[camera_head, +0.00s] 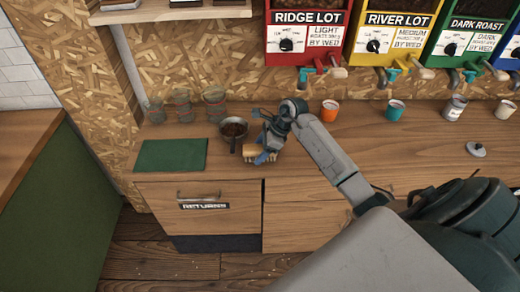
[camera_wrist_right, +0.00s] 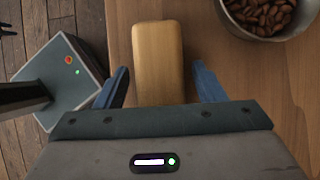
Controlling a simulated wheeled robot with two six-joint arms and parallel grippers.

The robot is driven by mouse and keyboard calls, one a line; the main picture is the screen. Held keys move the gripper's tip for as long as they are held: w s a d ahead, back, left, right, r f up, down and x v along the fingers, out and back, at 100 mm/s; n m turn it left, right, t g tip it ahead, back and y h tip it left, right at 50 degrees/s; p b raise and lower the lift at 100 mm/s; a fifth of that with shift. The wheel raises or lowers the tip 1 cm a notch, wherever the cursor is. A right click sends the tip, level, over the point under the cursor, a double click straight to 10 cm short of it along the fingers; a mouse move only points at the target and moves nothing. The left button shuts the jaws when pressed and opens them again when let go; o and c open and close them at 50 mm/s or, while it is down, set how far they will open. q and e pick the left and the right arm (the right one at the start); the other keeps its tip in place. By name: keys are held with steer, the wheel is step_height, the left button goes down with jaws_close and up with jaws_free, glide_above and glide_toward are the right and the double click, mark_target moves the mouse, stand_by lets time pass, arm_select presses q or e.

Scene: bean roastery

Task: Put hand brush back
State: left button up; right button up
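The hand brush (camera_wrist_right: 157,48) shows a plain tan wooden back in the right wrist view; its bristles can barely be made out. It lies on the wooden counter near the front edge, and in the head view its tan end (camera_head: 249,150) shows just left of my gripper. My right gripper (camera_wrist_right: 158,80) is open, with one blue finger on each side of the brush's near part and a gap on both sides. In the head view the right gripper (camera_head: 264,156) partly hides the brush. My left gripper is not in view.
A metal pan of beans (camera_head: 233,131) stands close beside the brush. A green mat (camera_head: 170,155) lies to the left, with several glasses (camera_head: 183,105) behind. Several cups (camera_head: 395,110) line the back right. A labelled drawer (camera_head: 200,212) is below the counter.

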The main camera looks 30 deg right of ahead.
steer(key=shift+r, duration=0.2)
steer(key=shift+d+r, duration=0.1)
steer(key=shift+d, duration=0.1)
steer(key=b+v, duration=0.4)
steer(key=v, duration=0.6)
steer(key=shift+s+r+b, duration=0.15)
steer(key=shift+r+b, duration=0.05)
steer(key=shift+b, duration=0.15)
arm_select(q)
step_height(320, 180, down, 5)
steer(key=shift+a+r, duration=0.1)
arm_select(e)
steer(key=shift+s+d+r, duration=0.2)
steer(key=shift+r, duration=0.35)
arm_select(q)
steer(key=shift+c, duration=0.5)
